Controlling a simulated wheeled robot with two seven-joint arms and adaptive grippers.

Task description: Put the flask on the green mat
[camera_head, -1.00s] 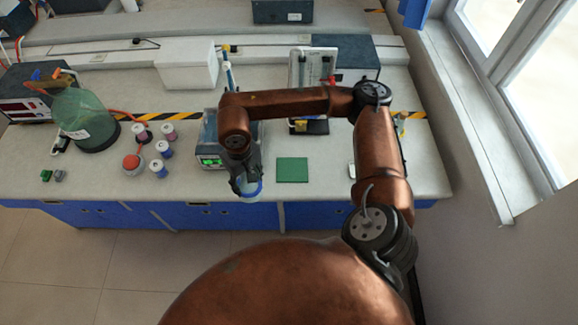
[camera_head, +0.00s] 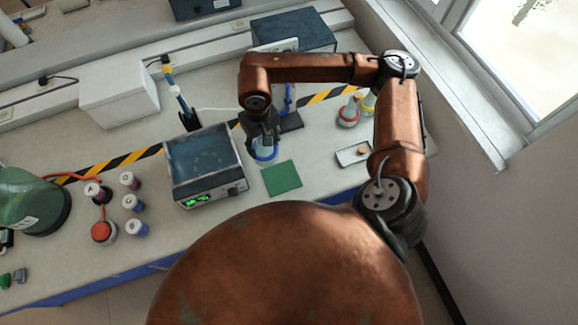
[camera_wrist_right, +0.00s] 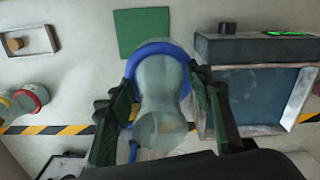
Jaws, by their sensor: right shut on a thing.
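The flask (camera_wrist_right: 160,95) is clear glass with a blue ring low on its body. In the right wrist view it sits between the two fingers of my right gripper (camera_wrist_right: 165,84), which is shut on it. In the head view the gripper (camera_head: 264,138) hides most of the flask, and its blue ring (camera_head: 265,154) shows below. The green mat (camera_head: 281,179) lies flat and bare on the bench, just in front of the flask. It also shows beyond the flask in the right wrist view (camera_wrist_right: 143,30). I cannot tell the flask's height above the bench. My left gripper is not in view.
A water bath (camera_head: 205,165) with a green display stands close left of the flask. Flasks with red and yellow rings (camera_head: 348,114) and a small tray (camera_head: 353,152) are to the right. Several small bottles (camera_head: 132,203) stand at the left.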

